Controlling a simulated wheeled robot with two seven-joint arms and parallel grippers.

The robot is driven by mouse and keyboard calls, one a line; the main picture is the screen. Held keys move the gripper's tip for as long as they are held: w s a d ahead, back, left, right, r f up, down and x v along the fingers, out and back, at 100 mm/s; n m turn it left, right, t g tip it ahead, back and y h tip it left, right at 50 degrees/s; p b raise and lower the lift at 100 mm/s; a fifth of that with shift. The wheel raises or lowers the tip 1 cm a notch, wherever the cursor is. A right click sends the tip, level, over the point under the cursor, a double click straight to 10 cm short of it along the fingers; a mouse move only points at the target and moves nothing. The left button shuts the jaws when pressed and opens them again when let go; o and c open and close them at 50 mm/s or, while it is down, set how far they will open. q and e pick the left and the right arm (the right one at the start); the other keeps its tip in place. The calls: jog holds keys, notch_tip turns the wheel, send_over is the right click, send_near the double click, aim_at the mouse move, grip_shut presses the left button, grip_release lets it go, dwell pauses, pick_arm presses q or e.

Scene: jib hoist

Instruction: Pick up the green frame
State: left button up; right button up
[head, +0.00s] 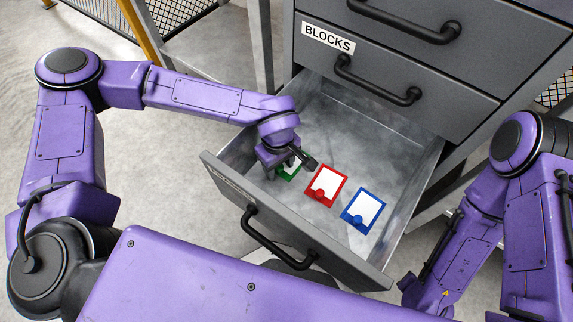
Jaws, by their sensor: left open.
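The green frame (289,172) lies in the open drawer (375,134), at the left of a row of frames. It has a white middle, and my left gripper hides much of it. My left gripper (291,166) is open over the green frame, with its fingers pointing down at it. I cannot tell whether the fingers touch it. My right arm comes in at the right edge, but its gripper does not show.
A red frame (326,185) and a blue frame (363,211) lie to the right in the same drawer, each with a round knob. The grey cabinet (400,55) with black handles rises behind. The drawer's back part is empty. A label reads BLOCKS.

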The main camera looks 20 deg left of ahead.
pick_arm(q)
jog(key=shift+r, duration=0.15)
grip_shut()
jog(key=shift+r, duration=0.1)
